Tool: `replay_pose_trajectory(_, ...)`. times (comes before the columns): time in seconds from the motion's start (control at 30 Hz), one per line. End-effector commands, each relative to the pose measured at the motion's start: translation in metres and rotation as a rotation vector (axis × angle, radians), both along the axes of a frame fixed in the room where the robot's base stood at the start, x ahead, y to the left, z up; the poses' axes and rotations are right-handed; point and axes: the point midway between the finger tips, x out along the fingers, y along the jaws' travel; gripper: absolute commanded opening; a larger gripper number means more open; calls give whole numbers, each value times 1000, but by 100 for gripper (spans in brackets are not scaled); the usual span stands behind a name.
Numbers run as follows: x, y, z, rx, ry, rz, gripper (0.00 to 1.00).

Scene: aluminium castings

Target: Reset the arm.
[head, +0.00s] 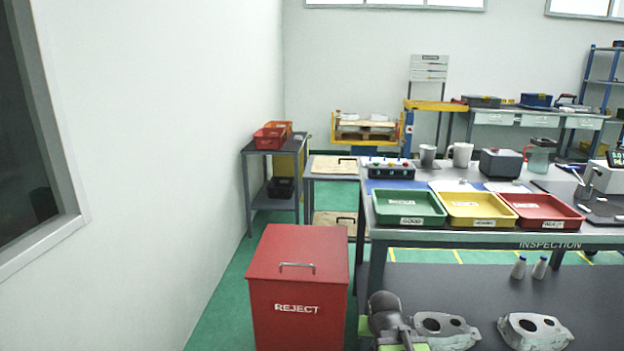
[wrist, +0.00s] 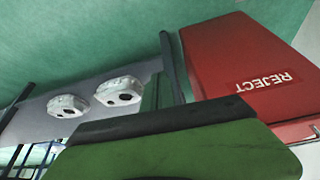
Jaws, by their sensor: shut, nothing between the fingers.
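My gripper (head: 396,346) shows at the bottom edge of the head view, dark with green parts, right of the red reject bin and in front of the inspection table. Its fingers are cut off there. In the wrist view its green and black fingers (wrist: 170,145) fill the lower part, shut with nothing held. That view is turned over, with the bin's lettering upside down. Two grey castings, one on the left (head: 445,330) and one on the right (head: 535,331), lie on the table's lower shelf, apart from my gripper.
The red reject bin (head: 298,290) stands close on the left. The inspection table (head: 560,238) carries green (head: 408,221), yellow (head: 475,222) and red (head: 545,224) trays. Two small bottles (head: 529,267) stand on the lower shelf. Green floor (head: 215,310) is free left of the bin.

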Motion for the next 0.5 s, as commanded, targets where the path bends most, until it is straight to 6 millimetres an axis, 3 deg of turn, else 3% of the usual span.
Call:
replay_pose_trajectory(0.1, -45, 10, -14, 37, 199, 66, 0)
replay_pose_trajectory(0.23, -96, 19, -19, 66, 414, 193, 0)
replay_pose_trajectory(0.3, -92, 18, 17, 63, 400, 185, 0)
replay_pose_trajectory(0.5, -91, 18, 74, 63, 397, 182, 0)
